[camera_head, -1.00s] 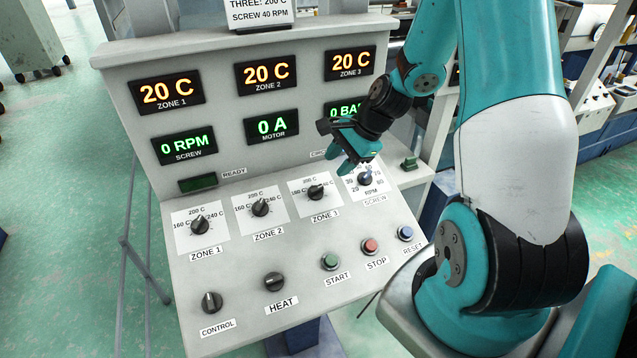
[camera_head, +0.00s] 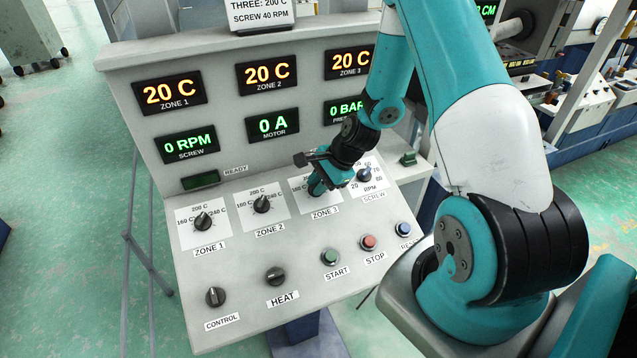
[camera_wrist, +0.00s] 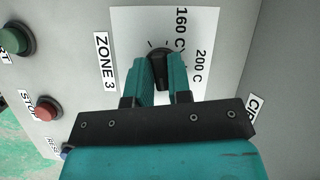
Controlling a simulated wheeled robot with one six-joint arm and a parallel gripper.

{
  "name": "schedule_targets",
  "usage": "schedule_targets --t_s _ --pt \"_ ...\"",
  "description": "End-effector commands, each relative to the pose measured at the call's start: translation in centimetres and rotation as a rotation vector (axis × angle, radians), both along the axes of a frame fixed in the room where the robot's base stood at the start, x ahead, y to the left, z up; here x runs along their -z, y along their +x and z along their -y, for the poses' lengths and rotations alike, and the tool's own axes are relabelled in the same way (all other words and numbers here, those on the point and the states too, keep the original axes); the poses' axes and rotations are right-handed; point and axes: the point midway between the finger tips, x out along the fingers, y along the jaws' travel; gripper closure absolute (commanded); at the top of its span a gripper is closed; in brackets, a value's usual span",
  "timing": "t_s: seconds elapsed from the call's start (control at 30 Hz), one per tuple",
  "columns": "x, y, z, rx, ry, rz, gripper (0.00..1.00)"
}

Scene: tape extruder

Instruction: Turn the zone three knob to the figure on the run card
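The zone 3 knob (camera_wrist: 160,72) is black and sits on a white dial plate (camera_wrist: 200,35) marked 160 C and 200 C. In the wrist view my gripper (camera_wrist: 161,68) has its teal fingers on either side of the knob. The fingers look open around it; contact is not clear. In the head view my gripper (camera_head: 317,188) is over the zone 3 dial and hides the knob. The run card (camera_head: 262,15) at the top reads THREE: 200 C and SCREW 40 RPM; its upper part is cut off. The zone 3 display (camera_head: 349,63) reads 20 C.
The zone 2 knob (camera_head: 262,204) is left of my gripper and the screw speed knob (camera_head: 364,174) is close on its right. The start (camera_head: 330,257), stop (camera_head: 368,242) and reset (camera_head: 403,229) buttons lie in front. The heat knob (camera_head: 275,277) is nearer the front edge.

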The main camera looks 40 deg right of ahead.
Motion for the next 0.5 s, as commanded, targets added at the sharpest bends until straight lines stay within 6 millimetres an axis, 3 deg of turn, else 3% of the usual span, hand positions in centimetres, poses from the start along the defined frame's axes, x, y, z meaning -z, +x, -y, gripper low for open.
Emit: schedule_targets --t_s 0.03,0.07,0.5 --pt "-0.01 0.0 0.0 0.0 0.0 0.0 0.93" --pt "-0.02 -0.01 0.01 0.0 0.0 0.0 1.0" --pt "-0.03 0.05 0.04 -0.055 -0.02 -0.006 1.0"
